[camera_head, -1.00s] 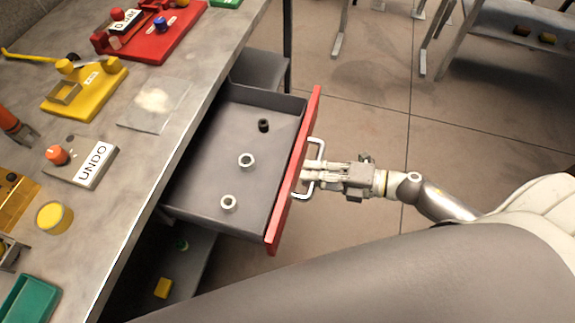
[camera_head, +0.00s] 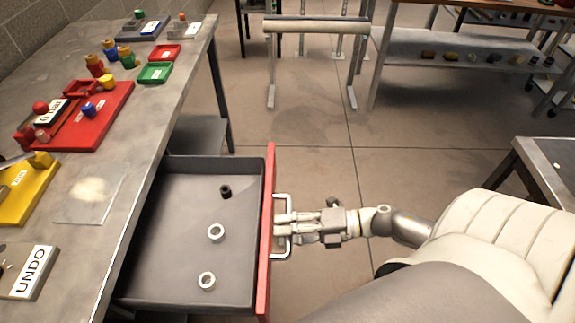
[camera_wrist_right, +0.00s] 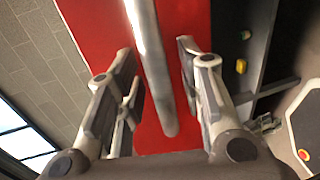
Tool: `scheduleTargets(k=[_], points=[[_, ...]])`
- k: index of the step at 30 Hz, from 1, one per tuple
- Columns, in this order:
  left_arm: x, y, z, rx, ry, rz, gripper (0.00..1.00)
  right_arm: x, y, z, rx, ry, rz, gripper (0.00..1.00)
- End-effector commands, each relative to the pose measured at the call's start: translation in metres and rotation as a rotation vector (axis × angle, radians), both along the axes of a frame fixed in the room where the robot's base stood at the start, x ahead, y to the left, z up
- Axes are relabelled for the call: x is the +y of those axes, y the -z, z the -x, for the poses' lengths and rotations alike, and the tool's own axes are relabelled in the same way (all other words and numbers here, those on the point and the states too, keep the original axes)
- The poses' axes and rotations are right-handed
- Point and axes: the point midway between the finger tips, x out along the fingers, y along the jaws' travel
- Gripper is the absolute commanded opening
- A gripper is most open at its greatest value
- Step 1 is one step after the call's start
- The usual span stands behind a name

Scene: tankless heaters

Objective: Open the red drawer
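The red drawer has a red front (camera_head: 266,235) and a grey tray (camera_head: 165,270), and it stands pulled well out from under the workbench. A metal bar handle (camera_head: 288,226) is on its front. My right gripper (camera_head: 281,226) is at the handle, outside the drawer. In the right wrist view the handle bar (camera_wrist_right: 148,60) passes between the fingers of my right gripper (camera_wrist_right: 158,75), with visible gaps on both sides. The fingers are apart, in front of the red panel (camera_wrist_right: 95,25). My left gripper is not in view.
A black piece (camera_head: 226,191) and two pale nuts (camera_head: 215,232) lie in the drawer. The workbench (camera_head: 150,110) at left holds a red board (camera_head: 100,125), a yellow board (camera_head: 25,195) and an UNDO block (camera_head: 32,272). The floor right of the drawer is clear.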

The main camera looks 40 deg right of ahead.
Motion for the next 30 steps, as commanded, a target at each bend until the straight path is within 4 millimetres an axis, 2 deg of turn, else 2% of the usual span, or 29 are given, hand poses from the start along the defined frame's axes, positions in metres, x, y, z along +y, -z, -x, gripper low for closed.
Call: scheduleTargets(k=[8,13,30], points=[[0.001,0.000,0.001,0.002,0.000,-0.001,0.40,0.000,0.000,0.000,0.000,0.000,0.000,0.37],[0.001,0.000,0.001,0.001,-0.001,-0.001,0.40,-0.009,-0.001,0.007,0.003,0.000,0.000,0.37],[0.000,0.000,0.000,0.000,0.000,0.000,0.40,-0.086,-0.021,0.063,0.003,0.002,0.000,0.37]])
